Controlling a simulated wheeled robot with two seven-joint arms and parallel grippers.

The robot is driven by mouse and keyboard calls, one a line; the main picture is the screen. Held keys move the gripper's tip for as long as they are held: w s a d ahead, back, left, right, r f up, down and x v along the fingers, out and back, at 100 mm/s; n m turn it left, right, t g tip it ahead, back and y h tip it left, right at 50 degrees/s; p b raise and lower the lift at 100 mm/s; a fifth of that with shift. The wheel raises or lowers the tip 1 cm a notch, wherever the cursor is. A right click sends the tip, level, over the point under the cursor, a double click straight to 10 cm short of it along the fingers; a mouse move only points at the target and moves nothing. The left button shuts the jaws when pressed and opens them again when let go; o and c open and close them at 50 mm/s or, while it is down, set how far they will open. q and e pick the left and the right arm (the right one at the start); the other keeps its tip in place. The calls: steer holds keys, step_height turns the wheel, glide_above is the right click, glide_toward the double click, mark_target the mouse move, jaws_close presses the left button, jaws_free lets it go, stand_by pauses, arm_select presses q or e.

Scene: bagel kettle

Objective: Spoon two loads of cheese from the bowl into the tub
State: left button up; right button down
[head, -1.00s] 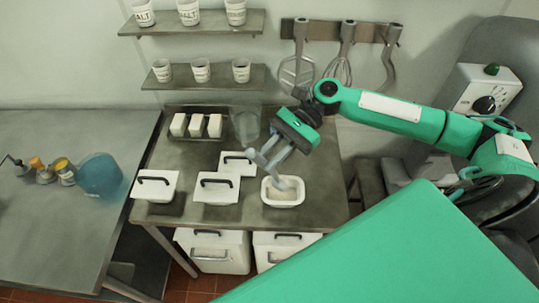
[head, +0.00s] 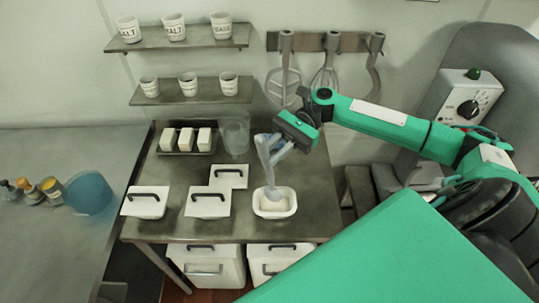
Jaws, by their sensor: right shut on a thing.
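An open white tub (head: 275,213) with pale stuff in it stands at the front right of the metal table. My right gripper (head: 272,152) is above it, shut on a grey spoon (head: 270,178). The spoon points down, nearly upright, and its lower end is at the pale stuff in the tub. I cannot tell whether it touches or carries any. A clear container (head: 235,138) stands behind, near the wall. A blue round vessel (head: 88,193) is on the left counter; its contents cannot be made out. My left gripper is not in view.
Several white lidded containers with black handles (head: 208,204) stand just left of the tub. A tray of white blocks (head: 186,140) is at the back. Whisks and other utensils hang from a rack (head: 325,42) behind my right arm. Shelves (head: 190,92) hold labelled cups.

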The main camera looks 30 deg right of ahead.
steer(key=w+d+y, duration=0.2)
steer(key=d, duration=0.3)
steer(key=shift+w+d+r+m+g+y, duration=0.3)
steer(key=shift+w+y, duration=0.05)
steer(key=shift+y, duration=0.05)
stand_by(0.4)
stand_by(0.4)
stand_by(1.4)
